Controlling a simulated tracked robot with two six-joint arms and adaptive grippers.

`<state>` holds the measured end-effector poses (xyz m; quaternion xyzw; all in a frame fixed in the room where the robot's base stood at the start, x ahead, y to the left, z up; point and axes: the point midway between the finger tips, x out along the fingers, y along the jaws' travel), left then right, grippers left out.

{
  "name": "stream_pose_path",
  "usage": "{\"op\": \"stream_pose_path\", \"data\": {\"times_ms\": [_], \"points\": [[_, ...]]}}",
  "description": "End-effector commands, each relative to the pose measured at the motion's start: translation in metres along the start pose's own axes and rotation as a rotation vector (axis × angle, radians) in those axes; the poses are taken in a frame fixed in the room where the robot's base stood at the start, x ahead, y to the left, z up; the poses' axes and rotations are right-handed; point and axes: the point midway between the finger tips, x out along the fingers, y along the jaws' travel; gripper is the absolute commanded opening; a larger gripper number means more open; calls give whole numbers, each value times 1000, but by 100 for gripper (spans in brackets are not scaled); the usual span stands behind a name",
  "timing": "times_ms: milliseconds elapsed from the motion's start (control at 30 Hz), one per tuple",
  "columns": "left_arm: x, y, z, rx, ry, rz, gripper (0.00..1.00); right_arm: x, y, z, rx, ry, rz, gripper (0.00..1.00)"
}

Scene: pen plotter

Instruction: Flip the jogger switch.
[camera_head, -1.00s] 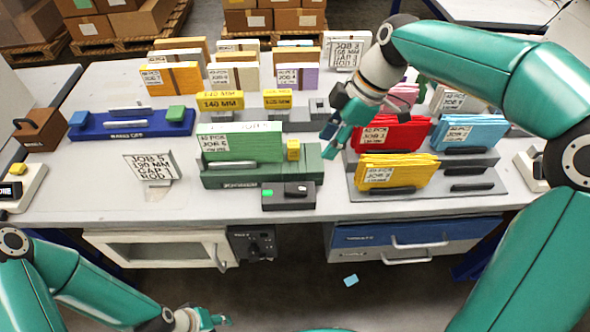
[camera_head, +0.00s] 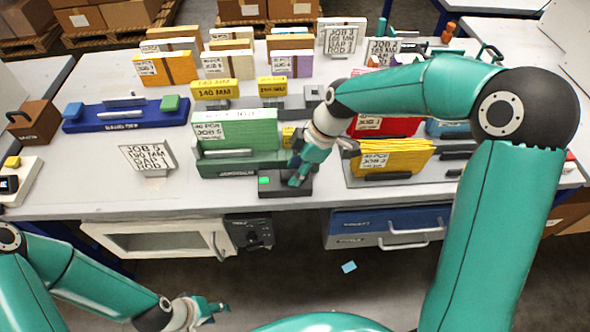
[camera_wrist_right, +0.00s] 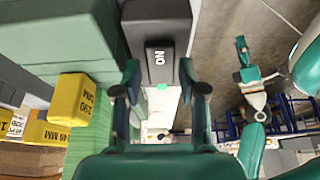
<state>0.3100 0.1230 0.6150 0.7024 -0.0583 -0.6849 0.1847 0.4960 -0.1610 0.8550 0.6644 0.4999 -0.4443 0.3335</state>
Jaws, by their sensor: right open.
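The jogger (camera_head: 237,165) is a green block-like unit at the table's front, with a green pack labelled JOB 5 (camera_head: 238,130) standing in it. The dark switch box (camera_head: 268,190) sits at its front right, with a lit green lamp (camera_head: 264,180). In the right wrist view the rocker (camera_wrist_right: 158,58) on the box reads ON, beside the green lamp (camera_wrist_right: 162,87). My right gripper (camera_head: 297,180) is open over the box; its fingers (camera_wrist_right: 160,76) straddle the rocker in the wrist view. Contact cannot be told. My left gripper (camera_head: 216,309) is low, away from the table; its opening is unclear.
A yellow block (camera_wrist_right: 72,100) stands near the jogger. Right of my right gripper are a yellow pack (camera_head: 395,160) and a red pack (camera_head: 372,126) in racks. A JOB 5 sign (camera_head: 148,157) stands left of the jogger. The table front around the sign is clear.

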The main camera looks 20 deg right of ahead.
Motion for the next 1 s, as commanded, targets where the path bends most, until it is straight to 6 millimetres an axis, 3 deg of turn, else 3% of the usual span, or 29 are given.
{"op": "stream_pose_path", "data": {"times_ms": [433,700,1000], "points": [[0,0,0,0,0,0,40,11,0,0,0,0,0,42],[0,0,0,0,0,0,40,10,0,0,0,0,1,0],[-15,5,0,0,0,0,40,7,-1,-6,-6,-89,-3,0]]}}
